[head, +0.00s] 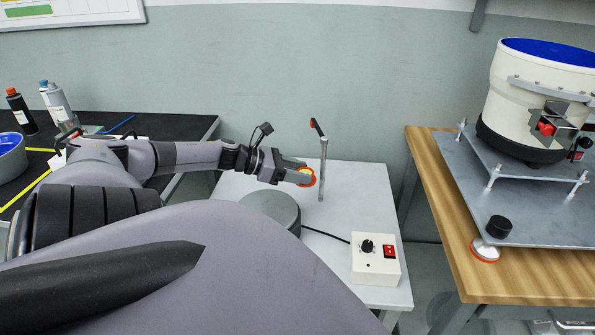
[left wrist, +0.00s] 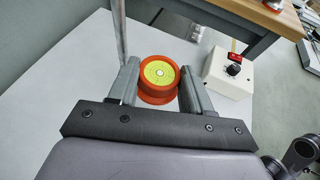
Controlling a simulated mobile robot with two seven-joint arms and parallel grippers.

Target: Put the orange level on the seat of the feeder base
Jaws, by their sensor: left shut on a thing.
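The orange level (head: 308,177) is a round disc with an orange ring and a yellow-green face. In the left wrist view the level (left wrist: 158,73) sits between the two fingers of my left gripper (left wrist: 156,80), face toward the camera. The left gripper (head: 300,176) is shut on it, above the white table beside a thin metal post. A grey round body with a flat top (head: 271,206) stands on that table, partly hidden by my arm. A white bowl feeder (head: 530,95) stands at right on a metal plate (head: 530,218). Which is the feeder base I cannot tell. My right gripper is out of view.
The metal post (head: 323,170) rises close to the gripper. A control box (head: 376,258) with a black knob and red switch is at the front of the white table (head: 340,270). A gap separates it from the wooden bench (head: 437,200). A black table with bottles is at left.

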